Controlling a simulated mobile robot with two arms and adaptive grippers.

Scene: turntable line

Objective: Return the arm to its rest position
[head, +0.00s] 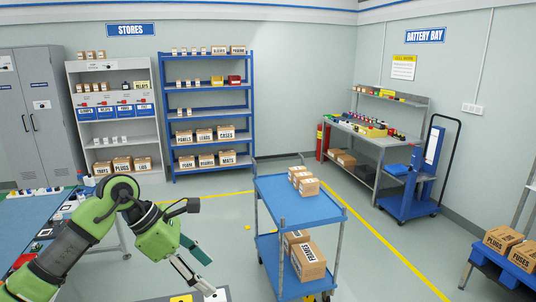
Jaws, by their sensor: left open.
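My left arm comes in from the lower left. Its green wrist is bent downward, and the left gripper (200,277) points down and to the right near the bottom of the view. Its fingers are open with nothing between them. It is left of the blue cart and apart from it. My right gripper is not in view.
A blue two-shelf cart (283,205) with cartons stands right of the gripper. A blue-topped table (30,212) with small items is at left, beside my arm. Shelves, a workbench (375,140) and a blue trolley (408,205) stand farther back. Floor between is mostly clear.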

